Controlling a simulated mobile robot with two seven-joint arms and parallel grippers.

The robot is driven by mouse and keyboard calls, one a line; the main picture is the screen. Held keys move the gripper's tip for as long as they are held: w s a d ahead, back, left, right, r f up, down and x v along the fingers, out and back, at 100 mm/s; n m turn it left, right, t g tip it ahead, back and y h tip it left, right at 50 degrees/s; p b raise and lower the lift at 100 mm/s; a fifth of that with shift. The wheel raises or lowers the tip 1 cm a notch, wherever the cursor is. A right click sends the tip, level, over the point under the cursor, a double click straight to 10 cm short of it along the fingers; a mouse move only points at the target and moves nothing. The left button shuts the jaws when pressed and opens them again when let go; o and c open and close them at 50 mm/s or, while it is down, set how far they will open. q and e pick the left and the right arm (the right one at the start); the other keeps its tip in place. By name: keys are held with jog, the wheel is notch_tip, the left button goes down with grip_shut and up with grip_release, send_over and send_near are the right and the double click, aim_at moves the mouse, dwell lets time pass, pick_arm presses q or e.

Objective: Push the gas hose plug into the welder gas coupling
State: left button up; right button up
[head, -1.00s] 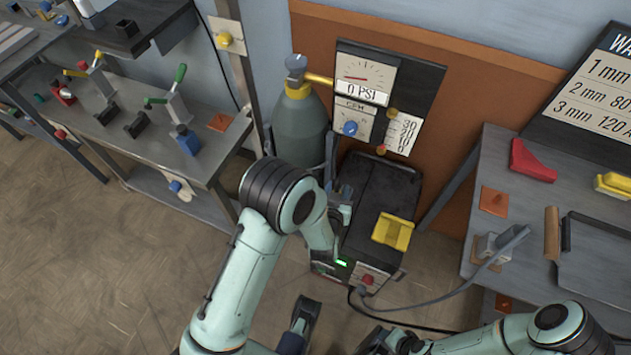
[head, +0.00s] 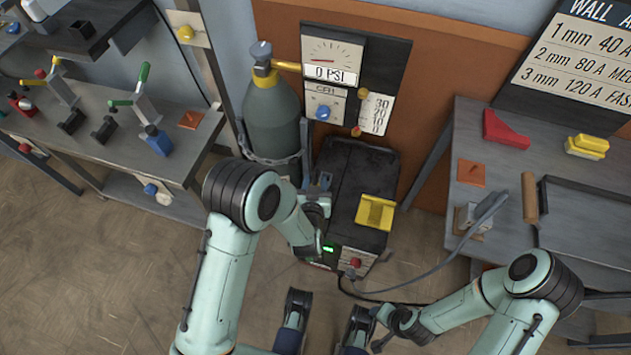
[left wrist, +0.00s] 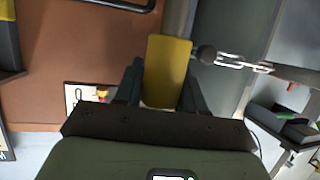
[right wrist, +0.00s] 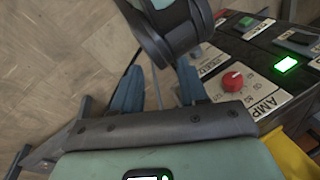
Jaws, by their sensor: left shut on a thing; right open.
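My left gripper (head: 320,185) is at the left side of the black welder (head: 362,185), beside the gas cylinder. In the left wrist view its fingers (left wrist: 163,85) are shut on a yellow block-shaped piece (left wrist: 167,70), which I take to be the gas hose plug. The gas coupling cannot be made out; whether the plug touches it cannot be told. My right gripper (head: 384,330) is low in front of the welder. In the right wrist view its fingers (right wrist: 158,90) are apart with nothing gripped, facing the welder's front panel with its red AMP knob (right wrist: 233,81).
The grey gas cylinder (head: 272,120) stands behind left of the welder, held by a chain (left wrist: 232,62). A gauge board (head: 345,75) reads 0 PSI. A yellow piece (head: 375,212) sits on the welder. A grey cable (head: 440,262) runs to the right bench (head: 465,140).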

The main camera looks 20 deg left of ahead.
pick_arm(q)
notch_tip(320, 180, down, 4)
jog(key=b, duration=0.3)
jog(key=shift+f, duration=0.55)
pick_arm(e)
jog(key=w+d+f+t+h, duration=0.1)
jog(key=w+d+f, duration=0.2)
jog(key=w+f, duration=0.1)
jog(key=shift+w, duration=0.55)
pick_arm(q)
jog(key=shift+f+b, duration=1.6)
jog(key=shift+f, duration=0.5)
pick_arm(e)
jog(key=shift+s+x, duration=0.15)
jog(key=shift+x, duration=0.65)
jog(key=shift+s+x, duration=0.1)
jog(key=shift+x, duration=0.7)
pick_arm(q)
jog(key=o, duration=1.2)
jog(key=shift+c, duration=0.2)
pick_arm(e)
jog(key=shift+d, duration=0.15)
jog(key=shift+s, duration=0.1)
